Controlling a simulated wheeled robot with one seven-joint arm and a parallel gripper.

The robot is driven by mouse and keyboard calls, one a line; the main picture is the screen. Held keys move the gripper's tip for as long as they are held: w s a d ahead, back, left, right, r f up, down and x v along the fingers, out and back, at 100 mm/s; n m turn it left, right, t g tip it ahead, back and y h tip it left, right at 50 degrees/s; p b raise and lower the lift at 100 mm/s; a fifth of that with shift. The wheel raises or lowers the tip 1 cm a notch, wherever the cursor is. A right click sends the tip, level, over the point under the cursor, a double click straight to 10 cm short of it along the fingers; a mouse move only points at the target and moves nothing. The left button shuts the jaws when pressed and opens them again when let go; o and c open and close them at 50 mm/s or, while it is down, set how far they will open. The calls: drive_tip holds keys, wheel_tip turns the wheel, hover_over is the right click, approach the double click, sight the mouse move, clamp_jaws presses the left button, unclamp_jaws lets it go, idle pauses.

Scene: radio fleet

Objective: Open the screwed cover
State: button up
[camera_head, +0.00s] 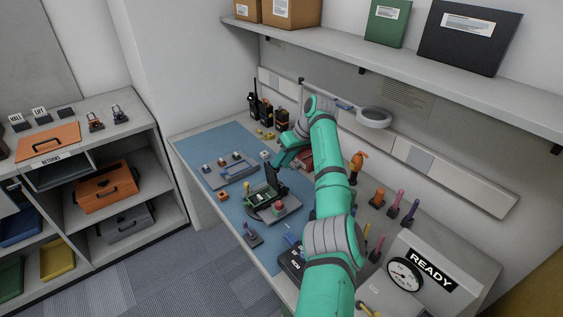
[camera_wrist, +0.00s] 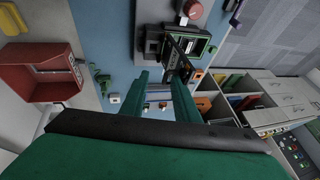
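A device with a green board (camera_head: 262,197) sits on a grey fixture on the blue mat. A dark cover (camera_head: 276,179) stands raised at its far right edge. In the wrist view the green board (camera_wrist: 201,46) is at upper middle, and the dark cover (camera_wrist: 177,54) is in front of it. My gripper (camera_head: 280,163) is just beyond the cover in the head view. No screws can be made out.
A red knob (camera_head: 279,206) is on the fixture beside the board. A small rack (camera_head: 233,173) stands left on the mat. Radios (camera_head: 266,110) stand at the back. A red bin (camera_wrist: 45,72) is left in the wrist view.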

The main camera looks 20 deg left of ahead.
drive_tip(key=shift+s+d+f, duration=0.1)
drive_tip(key=shift+d+f, duration=0.25)
drive_tip(key=shift+f, duration=0.15)
drive_tip(key=a+v, duration=0.1)
drive_tip(key=v, duration=1)
drive_tip(key=shift+d+r, duration=0.15)
drive_tip(key=shift+r, duration=0.25)
